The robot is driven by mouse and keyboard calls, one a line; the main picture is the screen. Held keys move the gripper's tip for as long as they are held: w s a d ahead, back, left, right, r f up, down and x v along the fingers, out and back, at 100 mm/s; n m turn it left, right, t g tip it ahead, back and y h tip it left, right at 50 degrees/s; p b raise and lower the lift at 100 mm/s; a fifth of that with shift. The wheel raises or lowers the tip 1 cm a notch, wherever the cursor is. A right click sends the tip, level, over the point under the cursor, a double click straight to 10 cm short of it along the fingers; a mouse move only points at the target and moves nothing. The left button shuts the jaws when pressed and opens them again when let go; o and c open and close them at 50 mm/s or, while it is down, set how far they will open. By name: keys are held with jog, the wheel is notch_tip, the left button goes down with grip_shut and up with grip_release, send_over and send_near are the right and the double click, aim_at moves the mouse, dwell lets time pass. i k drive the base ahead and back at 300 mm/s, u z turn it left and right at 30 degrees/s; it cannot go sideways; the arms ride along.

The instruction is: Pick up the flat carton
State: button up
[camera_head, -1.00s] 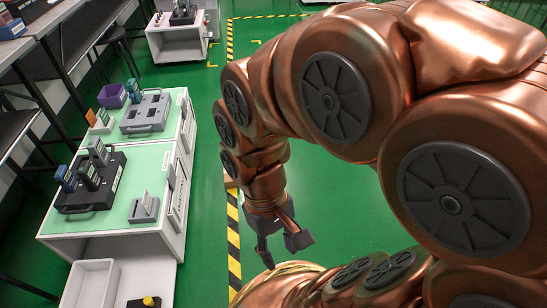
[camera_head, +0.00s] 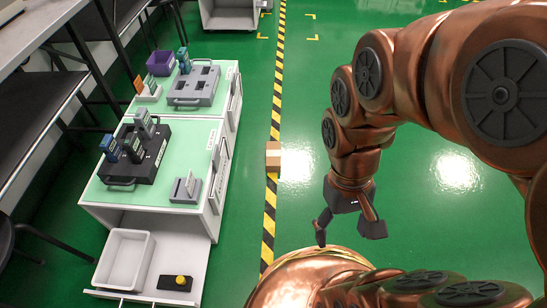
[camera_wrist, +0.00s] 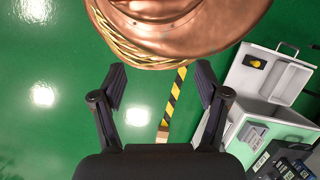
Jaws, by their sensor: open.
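A small brown carton (camera_head: 273,157) lies on the green floor, over the yellow-black striped line, right of the white workbench. In the wrist view the carton (camera_wrist: 162,136) shows low in the middle, beyond the gripper's base and between its fingers, partly cut off by the dark gripper body. My gripper (camera_head: 347,228) hangs in the air to the right of the carton in the head view, fingers pointing down. In the wrist view my gripper (camera_wrist: 160,84) has its two dark fingers spread wide with nothing between them. It is clear of the carton.
The workbench with a green top (camera_head: 98,192) holds dark and grey testers (camera_head: 196,86). Its pulled-out lower shelf carries a white bin (camera_head: 124,260) and a yellow button (camera_head: 180,281). Open green floor lies to the carton's right. My copper base fills the lower middle.

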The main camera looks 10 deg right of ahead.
aim_at(272, 148)
jog(key=u, duration=4.25)
jog(key=k, duration=2.05)
jog(key=z, duration=1.25)
